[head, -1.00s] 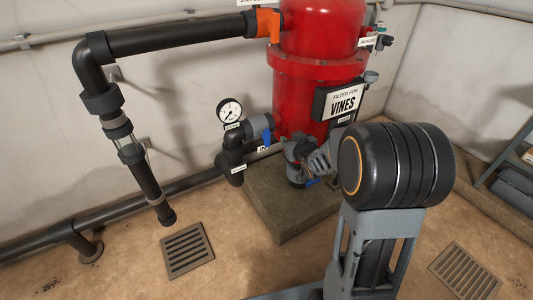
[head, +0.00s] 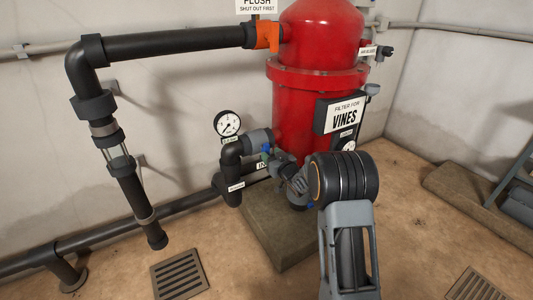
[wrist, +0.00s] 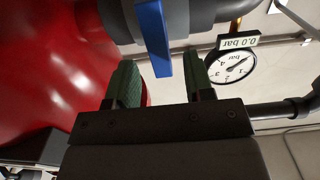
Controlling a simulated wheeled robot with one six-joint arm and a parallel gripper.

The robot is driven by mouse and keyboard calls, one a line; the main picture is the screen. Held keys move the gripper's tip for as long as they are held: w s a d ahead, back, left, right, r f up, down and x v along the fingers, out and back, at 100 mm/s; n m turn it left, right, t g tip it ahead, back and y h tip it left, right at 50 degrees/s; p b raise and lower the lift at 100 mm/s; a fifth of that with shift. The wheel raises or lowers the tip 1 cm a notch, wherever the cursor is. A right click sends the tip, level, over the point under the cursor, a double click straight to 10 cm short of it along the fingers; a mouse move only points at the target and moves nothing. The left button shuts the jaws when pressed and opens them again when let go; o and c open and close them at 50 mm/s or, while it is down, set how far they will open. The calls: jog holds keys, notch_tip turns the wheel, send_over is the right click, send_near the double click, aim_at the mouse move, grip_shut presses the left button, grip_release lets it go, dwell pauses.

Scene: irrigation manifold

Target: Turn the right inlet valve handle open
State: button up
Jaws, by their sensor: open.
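A blue valve handle (wrist: 153,35) shows in the wrist view, hanging from a dark grey pipe fitting at the top. My gripper (wrist: 159,62) is open, with a green-padded finger on each side of the handle's lower end. In the head view my gripper (head: 272,160) is at the grey inlet fitting left of the red filter tank (head: 300,120). It covers most of the blue handle (head: 264,149) there. A label starting "IN" (head: 262,166) is partly hidden.
A pressure gauge (head: 227,124) stands left of the fitting; it also shows in the wrist view (wrist: 232,67) with a "0.0 bar" tag. A black elbow pipe (head: 232,170) is close to my gripper. Another blue part (head: 310,206) sits low by the tank base.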

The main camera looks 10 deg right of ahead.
aim_at(268, 152)
jog(key=shift+x, duration=2)
jog(key=shift+c, duration=0.3)
grip_shut()
jog(key=shift+b, duration=0.4)
